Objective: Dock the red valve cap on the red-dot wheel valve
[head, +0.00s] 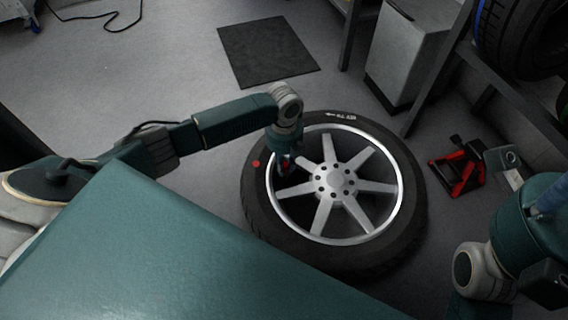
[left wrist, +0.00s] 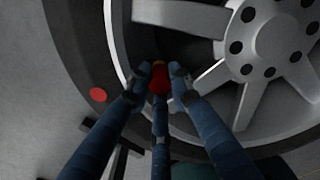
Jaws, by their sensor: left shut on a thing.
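The wheel (head: 384,240) lies flat on the floor, with a black tyre and a silver spoked rim. A red dot (head: 256,163) is on its left sidewall; it also shows in the left wrist view (left wrist: 98,95). My left gripper (head: 285,168) is over the rim's left edge beside the dot. In the left wrist view my left gripper (left wrist: 160,84) is shut on the red valve cap (left wrist: 160,78), its fingers around it close to the inner rim edge. The valve itself is hidden, so I cannot tell whether the cap touches it. My right gripper is not clearly visible.
A dark mat (head: 268,52) lies on the floor behind the wheel. A grey cabinet (head: 403,58) and a metal rack stand at the back right. A red jack (head: 458,172) sits right of the wheel. Floor left of the mat is mostly clear.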

